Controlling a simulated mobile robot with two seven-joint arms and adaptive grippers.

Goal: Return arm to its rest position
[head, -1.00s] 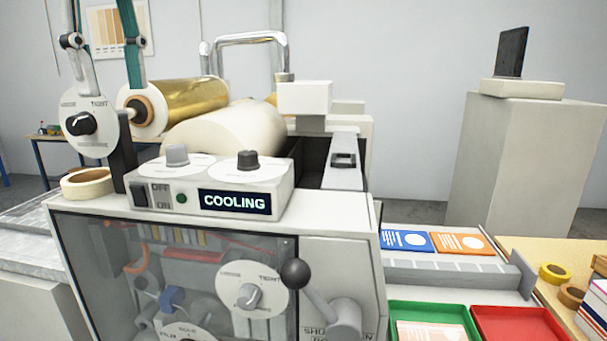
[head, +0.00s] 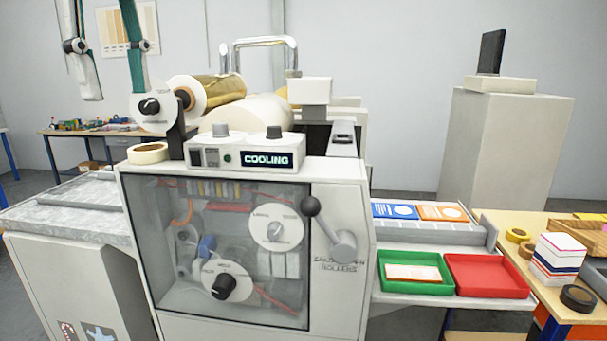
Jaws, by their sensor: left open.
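My left gripper (head: 117,94) hangs at the top left of the head view, fingers pointing down. The right finger overlaps the white dial (head: 165,117) in the picture. My right gripper is not in view.
The machine's display (head: 267,160) reads COOLING. Gold film roll (head: 220,89) lies on top. At right are a green tray (head: 419,289), a red tray (head: 490,292) and a wooden table (head: 490,216) with tape rolls. Grey floor shows at left.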

